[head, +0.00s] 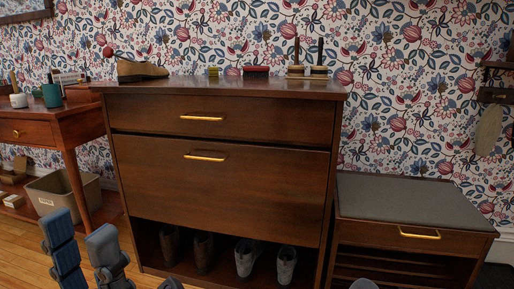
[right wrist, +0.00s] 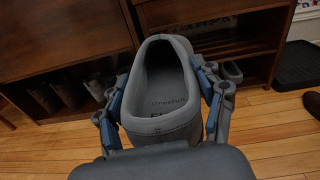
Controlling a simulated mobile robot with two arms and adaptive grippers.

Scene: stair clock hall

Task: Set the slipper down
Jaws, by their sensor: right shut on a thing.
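The grey slipper (right wrist: 165,135) fills the middle of the right wrist view, its opening facing the camera and lettering on its insole. My right gripper (right wrist: 160,82) is shut on it, one finger on each side. Beyond the slipper are a dark wooden cabinet front and wooden floor; I cannot tell its height above the floor. My left gripper (head: 82,238) is at the lower left of the head view, its fingers apart with nothing between them, in front of the cabinet's left side.
A wooden shoe cabinet (head: 220,185) has boots (head: 245,258) in its open bottom. A brown shoe (head: 140,70) and brushes stand on top. A cushioned bench (head: 405,200) stands right, a bin (head: 58,190) left. A dark mat (right wrist: 298,63) and clear wooden floor (right wrist: 280,130) lie right.

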